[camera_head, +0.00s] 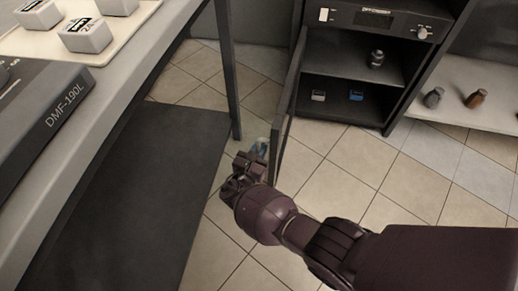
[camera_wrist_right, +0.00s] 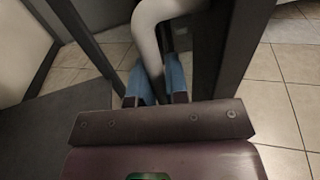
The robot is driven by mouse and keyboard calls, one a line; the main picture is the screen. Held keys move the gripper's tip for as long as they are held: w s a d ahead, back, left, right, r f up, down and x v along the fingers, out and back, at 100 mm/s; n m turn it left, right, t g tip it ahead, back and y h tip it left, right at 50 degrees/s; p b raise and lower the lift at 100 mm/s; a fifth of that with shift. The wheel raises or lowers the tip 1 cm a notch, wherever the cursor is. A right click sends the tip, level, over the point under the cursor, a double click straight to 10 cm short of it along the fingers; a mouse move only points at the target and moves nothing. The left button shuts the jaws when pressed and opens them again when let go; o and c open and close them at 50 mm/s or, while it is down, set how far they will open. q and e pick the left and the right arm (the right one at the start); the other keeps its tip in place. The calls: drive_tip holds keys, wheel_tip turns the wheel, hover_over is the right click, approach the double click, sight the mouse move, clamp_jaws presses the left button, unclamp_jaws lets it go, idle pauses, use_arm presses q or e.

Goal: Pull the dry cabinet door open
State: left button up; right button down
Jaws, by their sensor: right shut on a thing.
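The dry cabinet (camera_head: 388,22) is dark and stands at the upper right of the head view, its front open. Its door (camera_head: 290,100) stands swung out toward me, seen nearly edge-on. My right gripper (camera_head: 258,150) is at the near edge of the door, low over the floor. In the right wrist view its blue fingertips (camera_wrist_right: 158,82) are on both sides of a pale curved handle (camera_wrist_right: 150,35), shut on it. The handle is mostly hidden in the head view. My left gripper is not in view.
Inside the cabinet are a small dark cylinder (camera_head: 376,58) and two small boxes, one grey (camera_head: 318,96) and one blue (camera_head: 356,96). A table leg (camera_head: 228,75) is left of the door. Tiled floor lies open below.

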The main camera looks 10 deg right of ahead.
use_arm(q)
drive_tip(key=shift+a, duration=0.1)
use_arm(e)
drive_tip(key=shift+a+f, duration=0.1)
drive_tip(key=shift+a, duration=0.1)
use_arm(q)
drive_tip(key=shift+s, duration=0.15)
use_arm(e)
drive_tip(key=c, duration=1.2)
unclamp_jaws()
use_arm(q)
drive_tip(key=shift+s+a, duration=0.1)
use_arm(e)
drive_tip(key=shift+o, duration=0.2)
drive_tip(key=shift+s, duration=0.1)
use_arm(q)
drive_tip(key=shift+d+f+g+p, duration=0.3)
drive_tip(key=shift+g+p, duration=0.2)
drive_tip(key=shift+p, duration=0.4)
use_arm(e)
drive_tip(key=v, duration=1)
drive_tip(key=shift+s+a, duration=0.25)
drive_tip(key=shift+a, duration=0.05)
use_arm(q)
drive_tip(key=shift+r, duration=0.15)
